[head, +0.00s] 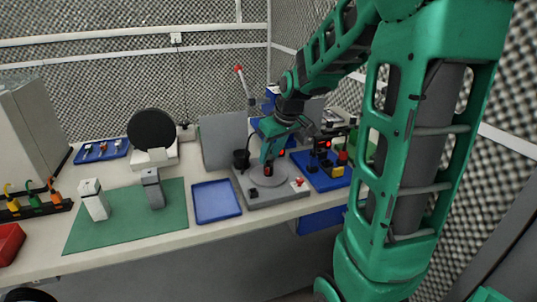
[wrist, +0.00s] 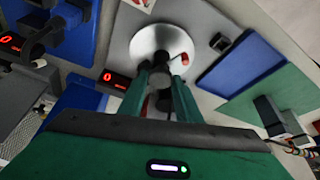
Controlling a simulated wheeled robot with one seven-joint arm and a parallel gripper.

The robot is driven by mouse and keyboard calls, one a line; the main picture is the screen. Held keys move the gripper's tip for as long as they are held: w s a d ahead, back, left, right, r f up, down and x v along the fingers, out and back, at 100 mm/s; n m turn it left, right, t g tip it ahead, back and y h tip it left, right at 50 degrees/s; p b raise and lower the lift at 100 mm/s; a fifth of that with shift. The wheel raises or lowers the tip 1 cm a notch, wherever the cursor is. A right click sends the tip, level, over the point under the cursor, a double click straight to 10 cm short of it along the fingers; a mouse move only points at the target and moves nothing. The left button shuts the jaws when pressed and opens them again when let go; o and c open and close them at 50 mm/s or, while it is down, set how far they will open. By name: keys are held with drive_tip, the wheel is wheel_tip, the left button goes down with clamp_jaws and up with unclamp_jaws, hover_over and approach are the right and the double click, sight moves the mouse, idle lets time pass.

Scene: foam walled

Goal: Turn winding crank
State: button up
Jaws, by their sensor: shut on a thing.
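The winding crank's unit is a grey base (head: 252,197) with a round pale disc (head: 279,179) on top, near the front of the bench. The disc also shows in the wrist view (wrist: 150,40), with a small red part (wrist: 184,60) near its lower right edge. My gripper (head: 268,168) points down over the disc, its fingers close above its surface. In the wrist view my gripper (wrist: 161,76) is shut on a dark part between its fingers, taken to be the crank handle. The fingers hide most of the handle.
A blue tray (head: 216,202) lies left of the unit, and a green mat (head: 128,228) with two upright blocks lies further left. A blue board (head: 318,180) with red displays stands close on the right. A grey panel (head: 222,140) and a black cup (head: 241,160) stand behind.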

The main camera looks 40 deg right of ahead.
drive_tip(key=o, duration=1.1)
drive_tip(key=shift+c, duration=0.2)
drive_tip(key=v, duration=1)
drive_tip(key=shift+r, duration=0.3)
drive_tip(key=shift+s, duration=0.15)
drive_tip(key=s+a+f+m+g, duration=0.1)
drive_tip(key=s+f, duration=0.4)
drive_tip(key=s, duration=0.7)
drive_tip(key=s+a+f+m+g, duration=0.2)
drive_tip(key=s+f+m, duration=0.3)
drive_tip(key=s, duration=0.7)
drive_tip(key=shift+s+f+m+g, duration=0.25)
drive_tip(key=shift+m+g, duration=0.25)
drive_tip(key=shift+g, duration=0.3)
drive_tip(key=shift+a, duration=0.15)
